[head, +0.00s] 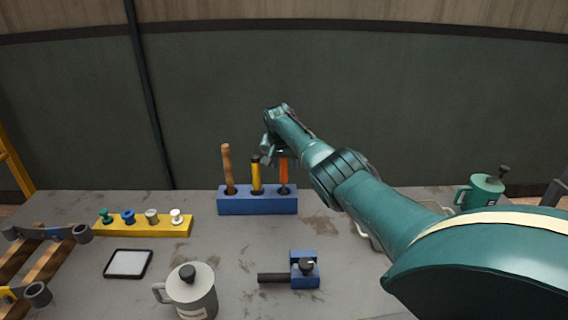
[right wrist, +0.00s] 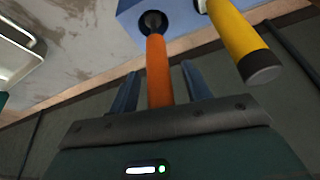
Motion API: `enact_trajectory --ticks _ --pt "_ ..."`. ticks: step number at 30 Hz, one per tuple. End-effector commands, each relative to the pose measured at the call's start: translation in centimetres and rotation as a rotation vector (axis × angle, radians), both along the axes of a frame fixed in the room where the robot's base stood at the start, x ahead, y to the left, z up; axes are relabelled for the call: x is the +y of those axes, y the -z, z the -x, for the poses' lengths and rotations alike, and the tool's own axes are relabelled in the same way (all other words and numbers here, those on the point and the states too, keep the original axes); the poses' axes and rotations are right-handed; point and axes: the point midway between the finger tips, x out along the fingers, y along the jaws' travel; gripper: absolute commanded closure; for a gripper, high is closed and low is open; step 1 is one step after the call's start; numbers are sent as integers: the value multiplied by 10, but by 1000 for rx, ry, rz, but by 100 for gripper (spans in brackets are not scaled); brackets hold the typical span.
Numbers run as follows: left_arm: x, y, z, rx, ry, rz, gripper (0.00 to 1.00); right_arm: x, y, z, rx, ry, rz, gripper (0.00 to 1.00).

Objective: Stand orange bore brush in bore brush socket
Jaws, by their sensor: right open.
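The orange bore brush (head: 283,175) stands upright in the right-hand hole of a blue block (head: 257,207) at the back of the table. In the right wrist view its orange handle (right wrist: 158,65) enters a round dark hole of the blue block (right wrist: 130,14); its lower end is hidden there. My right gripper (head: 281,153) is above the block at the brush's top. Its two fingers (right wrist: 160,82) are open on either side of the handle, with gaps visible. My left gripper is out of view.
A yellow-handled tool (head: 256,176) and a wooden-handled tool (head: 228,170) stand in the same block. A yellow rack (head: 145,228) with several small knobs is left. A grey mug (head: 192,294) and small blue fixture (head: 304,270) are in front. A green mug (head: 482,192) is right.

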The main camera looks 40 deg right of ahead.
Motion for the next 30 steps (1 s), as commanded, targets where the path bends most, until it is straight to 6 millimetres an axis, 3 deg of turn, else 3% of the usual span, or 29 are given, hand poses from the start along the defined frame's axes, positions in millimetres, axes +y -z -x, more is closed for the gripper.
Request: enact_trajectory --ticks 10,13,23,30 --pt "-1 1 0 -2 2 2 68 0 1 0 1 0 -1 52" --pt "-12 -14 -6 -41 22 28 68 0 1 0 1 0 -1 52" --pt "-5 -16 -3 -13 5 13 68 15 -46 11 -3 -3 2 52" --pt "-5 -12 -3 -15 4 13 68 30 -91 22 -5 -1 2 52"
